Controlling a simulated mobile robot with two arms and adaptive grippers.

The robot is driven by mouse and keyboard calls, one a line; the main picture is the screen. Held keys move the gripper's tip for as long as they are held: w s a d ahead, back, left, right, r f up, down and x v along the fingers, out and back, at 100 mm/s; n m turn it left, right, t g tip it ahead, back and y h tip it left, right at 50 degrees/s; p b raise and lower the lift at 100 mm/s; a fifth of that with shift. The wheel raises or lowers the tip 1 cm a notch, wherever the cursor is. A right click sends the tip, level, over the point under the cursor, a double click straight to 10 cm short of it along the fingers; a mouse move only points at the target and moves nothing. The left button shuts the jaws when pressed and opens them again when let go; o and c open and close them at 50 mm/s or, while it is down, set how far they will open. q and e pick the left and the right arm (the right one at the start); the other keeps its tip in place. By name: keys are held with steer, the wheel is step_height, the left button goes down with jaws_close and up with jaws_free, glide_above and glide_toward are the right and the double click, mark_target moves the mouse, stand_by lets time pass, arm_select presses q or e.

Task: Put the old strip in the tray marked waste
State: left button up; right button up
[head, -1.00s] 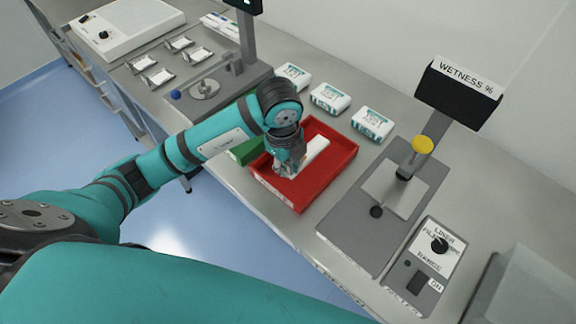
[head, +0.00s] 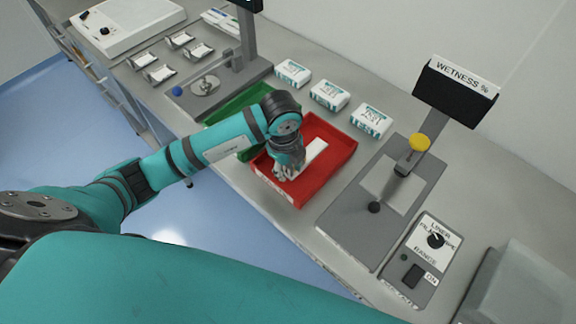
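A white strip (head: 316,150) lies in or just above the red tray (head: 335,171), slanting up to the right from my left gripper. The red tray has a white label on its front wall, too small to read. My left gripper (head: 284,174) points down over the left part of the red tray, its fingers beside the strip's lower end. The wrist hides part of the strip, and I cannot tell whether the fingers hold it. A green tray (head: 228,109) stands to the left, partly behind my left arm. My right gripper is out of view.
Several white packs (head: 330,95) stand along the wall behind the trays. A wetness meter (head: 345,222) with a yellow knob and black display is to the right, beside a range control box (head: 420,262). A scale with a metal pan (head: 205,87) is at the left.

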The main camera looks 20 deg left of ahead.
arm_select(q)
steer(key=shift+r, duration=0.1)
steer(key=shift+r, duration=0.2)
step_height(320, 180, up, 12)
steer(key=s+b, duration=0.1)
steer(key=b, duration=0.1)
steer(key=shift+a+f, duration=0.2)
steer(key=shift+f, duration=0.05)
